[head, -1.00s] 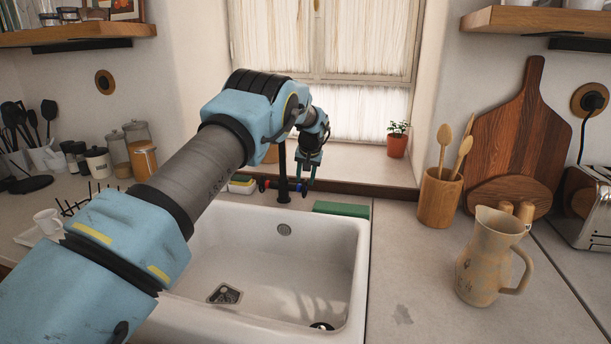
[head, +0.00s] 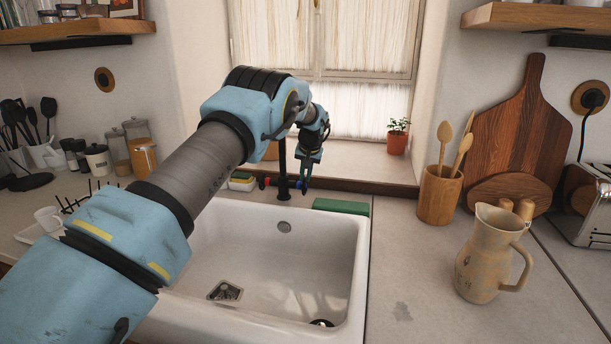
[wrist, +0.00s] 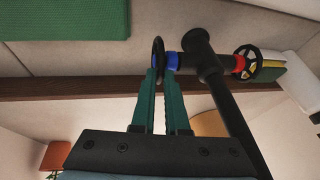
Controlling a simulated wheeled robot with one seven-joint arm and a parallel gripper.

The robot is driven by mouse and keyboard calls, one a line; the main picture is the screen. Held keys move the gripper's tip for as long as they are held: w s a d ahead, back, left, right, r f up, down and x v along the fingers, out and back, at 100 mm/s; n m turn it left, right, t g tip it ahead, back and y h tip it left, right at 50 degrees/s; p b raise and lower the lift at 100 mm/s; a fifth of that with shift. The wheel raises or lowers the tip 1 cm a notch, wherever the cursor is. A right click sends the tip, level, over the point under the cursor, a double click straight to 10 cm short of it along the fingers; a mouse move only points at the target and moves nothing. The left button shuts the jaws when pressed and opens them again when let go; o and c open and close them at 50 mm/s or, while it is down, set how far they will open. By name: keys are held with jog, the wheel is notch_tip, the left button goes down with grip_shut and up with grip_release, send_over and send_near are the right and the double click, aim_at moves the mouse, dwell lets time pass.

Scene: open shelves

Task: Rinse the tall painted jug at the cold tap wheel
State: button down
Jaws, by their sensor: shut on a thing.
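The tall painted jug (head: 483,262), beige with worn dark marks, stands upright on the counter right of the sink, its handle to the right. The black tap (head: 283,170) rises behind the sink (head: 285,262). The cold tap wheel (wrist: 158,52), black beside a blue collar, is in the wrist view, left of the tap body. My gripper (wrist: 161,74) is shut on this wheel with its green fingers; it also shows in the head view (head: 303,186). The fingers hide part of the wheel. The wheel by the red collar (wrist: 246,62) is on the tap's other side. I see no water running.
A green block (head: 341,207) lies on the sink's back right edge. A utensil pot (head: 438,196), cutting boards (head: 520,135) and a toaster (head: 592,205) stand behind the jug.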

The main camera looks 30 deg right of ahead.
jog(key=shift+f+b, duration=0.2)
jog(key=shift+b, duration=0.35)
jog(key=shift+s+f+b, duration=0.1)
jog(key=shift+f+b, duration=0.05)
jog(key=shift+b, duration=0.55)
jog(key=t+b, duration=0.1)
jog(key=b, duration=0.2)
jog(key=h+b, duration=0.1)
jog(key=b, duration=0.2)
jog(key=shift+s+a+f+t+h, duration=0.1)
jog(key=shift+s+a+t+h, duration=0.2)
jog(key=shift+t, duration=0.1)
jog(key=shift+b, duration=0.6)
jog(key=shift+a+b, duration=0.1)
jog(key=shift+b, duration=0.25)
jog(key=shift+r, duration=0.3)
jog(key=c, duration=0.9)
grip_release()
jog(key=shift+f, duration=0.1)
jog(key=shift+c, duration=0.2)
